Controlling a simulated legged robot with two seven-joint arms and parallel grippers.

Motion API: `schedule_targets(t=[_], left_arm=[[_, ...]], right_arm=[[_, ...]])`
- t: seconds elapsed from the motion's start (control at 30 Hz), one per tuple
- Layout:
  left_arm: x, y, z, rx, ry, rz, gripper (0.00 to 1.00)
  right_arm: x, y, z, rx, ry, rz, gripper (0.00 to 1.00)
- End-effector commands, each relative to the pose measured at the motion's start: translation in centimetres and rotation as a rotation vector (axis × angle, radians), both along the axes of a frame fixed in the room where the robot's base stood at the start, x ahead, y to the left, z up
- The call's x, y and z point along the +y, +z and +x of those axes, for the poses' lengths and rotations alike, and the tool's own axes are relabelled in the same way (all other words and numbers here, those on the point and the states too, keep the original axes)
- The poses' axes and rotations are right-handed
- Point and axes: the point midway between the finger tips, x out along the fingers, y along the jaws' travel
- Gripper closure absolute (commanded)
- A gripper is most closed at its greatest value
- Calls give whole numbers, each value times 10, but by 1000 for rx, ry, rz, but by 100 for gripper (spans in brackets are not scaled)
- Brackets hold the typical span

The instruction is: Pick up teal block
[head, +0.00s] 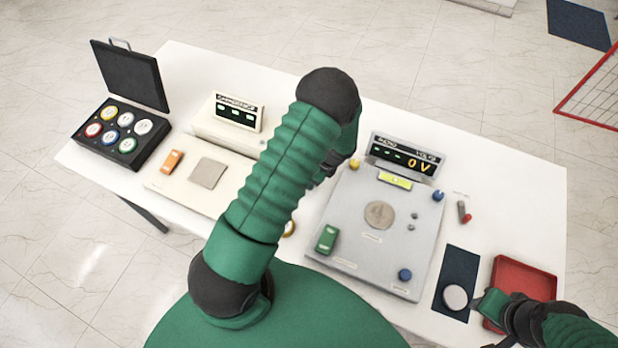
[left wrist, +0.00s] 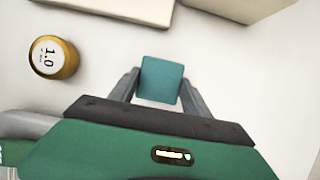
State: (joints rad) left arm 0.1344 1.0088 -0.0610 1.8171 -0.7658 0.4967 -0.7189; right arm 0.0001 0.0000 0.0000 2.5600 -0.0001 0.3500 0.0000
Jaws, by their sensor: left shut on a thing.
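The teal block (left wrist: 161,79) sits between the two grey fingers of my left gripper (left wrist: 160,88) in the left wrist view. The gripper is shut on it, with white table surface around. In the head view my left arm hides the block and the left fingertips. My right gripper (head: 490,304) is at the lower right of the head view, by the left edge of a red tray (head: 535,278). Whether its fingers are open or shut is unclear.
A gold weight marked 1.0 (left wrist: 52,58) stands left of the block in the left wrist view. A grey panel with a 0 V display (head: 408,160), a cream scale (head: 190,195), a black case of coloured weights (head: 118,148) and a navy mat (head: 462,264) share the white table.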

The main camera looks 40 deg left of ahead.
Motion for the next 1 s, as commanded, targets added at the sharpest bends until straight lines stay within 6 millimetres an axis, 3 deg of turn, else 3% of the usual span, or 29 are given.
schedule_targets(t=[0.17, 0.7, 1.0], left_arm=[[-1, 22, 0, -3, -1, 0, 87], [-68, 32, -122, 0, -5, 0, 87], [-77, 37, -140, 0, -1, 0, 87]], right_arm=[[0, -13, 0, 0, 0, 0, 64], [0, -60, 0, 0, 0, 0, 64], [0, -62, 0, 0, 0, 0, 64]])
